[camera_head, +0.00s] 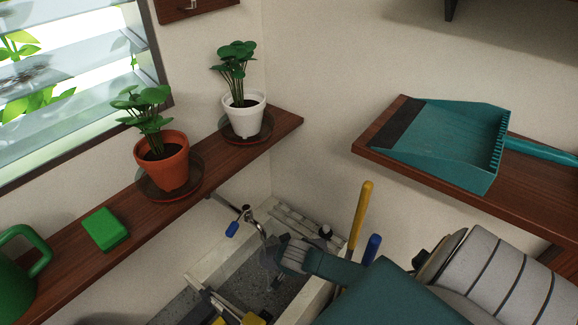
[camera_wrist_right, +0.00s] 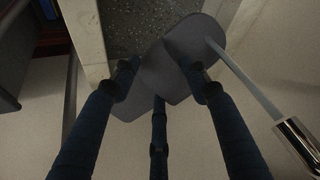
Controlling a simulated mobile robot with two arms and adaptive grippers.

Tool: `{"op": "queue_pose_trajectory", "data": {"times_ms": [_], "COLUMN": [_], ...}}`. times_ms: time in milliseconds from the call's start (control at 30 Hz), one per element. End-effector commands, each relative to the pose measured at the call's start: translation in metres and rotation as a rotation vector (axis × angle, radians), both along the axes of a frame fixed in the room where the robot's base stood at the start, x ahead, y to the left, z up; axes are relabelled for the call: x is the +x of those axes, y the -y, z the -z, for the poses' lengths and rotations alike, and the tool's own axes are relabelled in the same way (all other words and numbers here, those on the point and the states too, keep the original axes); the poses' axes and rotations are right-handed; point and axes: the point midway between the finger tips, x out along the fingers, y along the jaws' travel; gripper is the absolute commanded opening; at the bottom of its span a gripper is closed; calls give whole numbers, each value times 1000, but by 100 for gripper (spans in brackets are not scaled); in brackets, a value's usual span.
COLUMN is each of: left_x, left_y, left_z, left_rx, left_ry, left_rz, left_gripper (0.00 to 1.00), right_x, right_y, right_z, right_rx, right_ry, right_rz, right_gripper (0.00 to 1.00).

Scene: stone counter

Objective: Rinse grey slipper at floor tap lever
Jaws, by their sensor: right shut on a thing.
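The grey slipper (camera_wrist_right: 165,68) is in my right gripper (camera_wrist_right: 160,88), whose dark fingers are shut on it, two across it and one from below. In the head view my right gripper (camera_head: 291,256) is over the basin, beside the tap (camera_head: 246,215); the slipper is small and mostly hidden there. The tap's blue lever (camera_head: 232,229) hangs at its left. In the wrist view a pale straight stream runs from the metal tap spout (camera_wrist_right: 297,143) to the slipper's upper right end. I cannot make out my left gripper.
The floor basin (camera_head: 218,258) has a pale rim and a speckled floor. Yellow (camera_head: 361,205) and blue (camera_head: 372,246) handles stand right of it. A wooden shelf (camera_head: 203,183) carries potted plants, a green block and a watering can. A teal dustpan (camera_head: 445,140) lies on the right shelf.

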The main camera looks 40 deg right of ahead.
Motion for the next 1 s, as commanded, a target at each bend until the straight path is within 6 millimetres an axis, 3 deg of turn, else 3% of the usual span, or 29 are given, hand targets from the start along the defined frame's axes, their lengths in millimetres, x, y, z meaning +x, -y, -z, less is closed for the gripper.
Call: {"op": "queue_pose_trajectory", "data": {"times_ms": [1000], "left_x": [0], "left_y": [0], "left_z": [-42], "left_rx": [0], "left_ry": [0], "left_rz": [0], "left_gripper": [38], "right_x": [-65], "right_y": [-40], "right_z": [-1], "right_rx": [2], "right_ry": [0], "right_rz": [1], "right_gripper": [0]}}
